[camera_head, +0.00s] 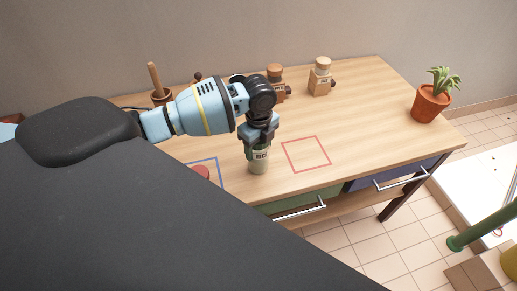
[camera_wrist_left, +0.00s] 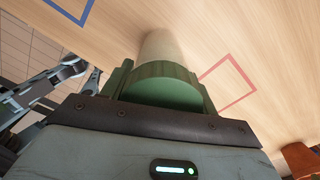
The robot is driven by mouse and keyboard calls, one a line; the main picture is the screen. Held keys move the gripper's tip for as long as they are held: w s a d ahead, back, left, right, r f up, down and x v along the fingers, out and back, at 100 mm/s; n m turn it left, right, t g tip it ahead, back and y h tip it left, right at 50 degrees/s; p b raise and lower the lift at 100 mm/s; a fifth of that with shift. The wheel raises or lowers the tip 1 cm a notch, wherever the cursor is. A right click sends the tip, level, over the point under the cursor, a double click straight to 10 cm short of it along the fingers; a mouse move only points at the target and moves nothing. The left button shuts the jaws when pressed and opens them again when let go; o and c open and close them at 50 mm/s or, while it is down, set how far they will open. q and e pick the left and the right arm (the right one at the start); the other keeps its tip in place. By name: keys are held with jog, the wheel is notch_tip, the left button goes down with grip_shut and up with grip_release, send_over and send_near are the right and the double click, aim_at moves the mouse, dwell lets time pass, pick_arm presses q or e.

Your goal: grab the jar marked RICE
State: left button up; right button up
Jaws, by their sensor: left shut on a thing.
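A jar (camera_head: 258,160) with a pale, partly covered label that seems to start with "RIC" stands upright at the table's front, between the blue and red outlined squares. My left gripper (camera_head: 260,141) reaches down over its top and is shut on it. In the left wrist view the jar's green lid (camera_wrist_left: 162,85) sits between the fingers, with its pale body (camera_wrist_left: 160,45) beyond. I cannot tell whether the jar's base touches the table.
A red outlined square (camera_head: 306,154) lies right of the jar. A red round thing (camera_head: 201,171) is by the blue outline (camera_head: 217,170) at left. Wooden-topped containers (camera_head: 320,78) stand at the back. A potted plant (camera_head: 431,103) is at the right edge. Drawer handles (camera_head: 300,211) project in front.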

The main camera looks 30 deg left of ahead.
pick_arm(q)
jog(key=shift+w+r, duration=0.1)
jog(key=shift+r, duration=0.45)
jog(key=r, duration=0.1)
jog(key=s+r, duration=0.1)
jog(key=shift+r, duration=0.3)
jog(key=s+d+r+p, duration=0.1)
jog(key=s+d, duration=0.2)
jog(key=s, duration=1.2)
jog(key=shift+r, duration=0.15)
pick_arm(e)
jog(key=shift+w+d+r, duration=0.15)
jog(key=shift+w+r, duration=0.5)
jog(key=shift+r, duration=0.1)
pick_arm(q)
jog(key=shift+w, duration=0.1)
